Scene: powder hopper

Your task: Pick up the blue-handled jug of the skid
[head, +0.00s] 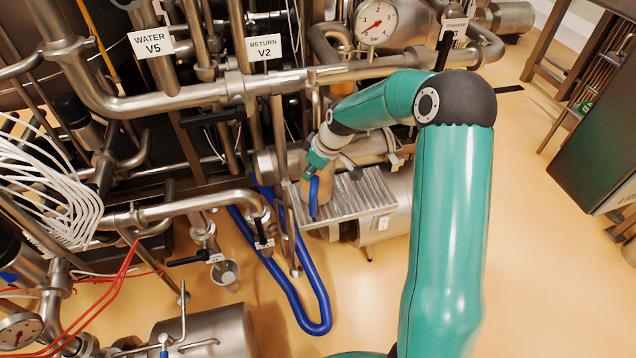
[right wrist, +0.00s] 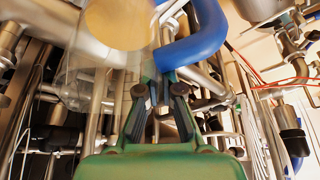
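In the right wrist view the clear jug wall with tan contents (right wrist: 120,24) fills the upper left, and the blue handle (right wrist: 194,44) crosses just beyond my right gripper's fingers (right wrist: 160,88). The fingers are close together at the handle's lower part. Whether they are closed around it is not clear. My left gripper is not in view.
Pipes and valves surround the shelf; a pressure gauge (head: 375,22) is above it. A blue hose (head: 300,290) loops down in front. White cables (head: 45,195) hang at the left. Open floor (head: 540,270) lies to the right, with a dark green cabinet (head: 600,130) beyond.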

